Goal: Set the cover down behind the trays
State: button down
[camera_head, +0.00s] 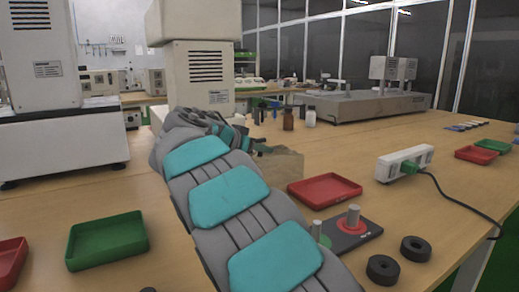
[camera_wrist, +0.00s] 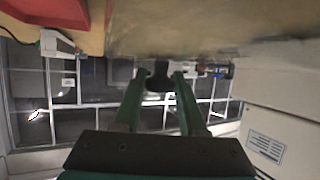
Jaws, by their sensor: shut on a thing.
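My gripper shows in the wrist view (camera_wrist: 158,80), with two green fingers closed on a dark knob. The knob seems to belong to the tan, box-like cover, whose blurred surface (camera_wrist: 190,30) fills the top of that view. In the head view the cover (camera_head: 285,168) is a brownish block just beyond my padded arm, which hides its left part and most of my gripper. I cannot tell whether it touches the table. A red tray (camera_head: 325,190) lies right of it in front. A green tray (camera_head: 107,240) and a cut-off red tray (camera_head: 10,262) lie at left.
A black plate with pegs (camera_head: 350,232) and black rings (camera_head: 383,268) lie at front right. A white power strip (camera_head: 403,162) trails a cable. Bottles (camera_head: 288,120) and a grey instrument (camera_head: 365,104) stand behind. White machines (camera_head: 195,80) stand at left.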

jog(key=shift+f+b, duration=0.4)
jog(key=shift+b, duration=0.1)
jog(key=shift+c, duration=1.9)
grip_release()
jog(key=shift+v, duration=3.95)
